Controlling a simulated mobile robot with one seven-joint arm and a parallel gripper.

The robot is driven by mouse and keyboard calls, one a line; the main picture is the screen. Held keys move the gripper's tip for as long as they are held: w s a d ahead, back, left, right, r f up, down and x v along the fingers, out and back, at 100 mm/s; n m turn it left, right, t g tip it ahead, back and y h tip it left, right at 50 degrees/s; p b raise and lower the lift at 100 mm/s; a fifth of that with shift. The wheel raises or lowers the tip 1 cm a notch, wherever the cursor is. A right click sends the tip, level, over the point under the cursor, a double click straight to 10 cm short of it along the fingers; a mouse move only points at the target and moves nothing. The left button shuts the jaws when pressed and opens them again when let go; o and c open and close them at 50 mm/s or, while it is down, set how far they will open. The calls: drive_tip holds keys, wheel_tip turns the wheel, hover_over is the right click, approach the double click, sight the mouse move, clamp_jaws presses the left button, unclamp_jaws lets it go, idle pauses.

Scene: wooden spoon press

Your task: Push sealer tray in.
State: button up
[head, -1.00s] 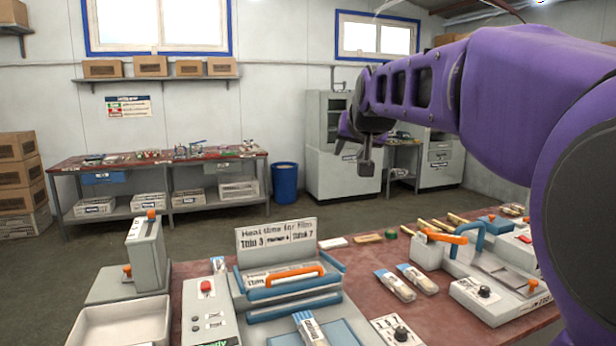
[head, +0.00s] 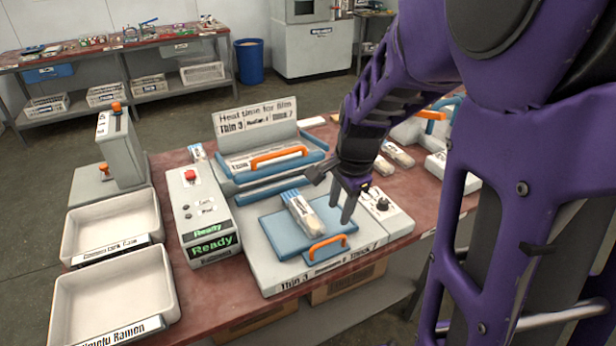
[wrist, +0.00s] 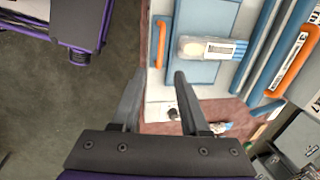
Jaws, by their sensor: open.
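The sealer (head: 283,180) stands on the table with its hinged top part raised at the back. Its blue tray (head: 276,233) lies on the grey base in front of that part, with an orange handle (head: 328,248) at the front edge. A clear packet with a blue and white label (head: 303,212) lies on the tray. In the wrist view the tray (wrist: 204,72), handle (wrist: 161,45) and packet (wrist: 205,48) show beyond the fingers. My gripper (head: 340,212) is open and empty, above the tray's right side and apart from the handle.
A control box (head: 203,212) reading "Ready" stands left of the sealer; a dial box (head: 387,207) is on its right. Two white bins (head: 112,225) sit at far left. Packets (head: 397,154) lie behind my gripper. Floor is open beyond the table.

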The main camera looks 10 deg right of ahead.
sight(330, 240)
drive_tip(key=f+b, duration=0.2)
drive_tip(key=f, duration=0.1)
drive_tip(key=w+f+b, duration=0.1)
drive_tip(key=f+b, duration=0.2)
drive_tip(key=f, duration=0.1)
drive_tip(key=w+f+b, duration=0.1)
drive_tip(key=f+b, duration=0.2)
drive_tip(key=f, duration=0.1)
drive_tip(key=shift+w+a+f, duration=0.1)
drive_tip(key=shift+a, duration=0.25)
clamp_jaws()
idle(0.9)
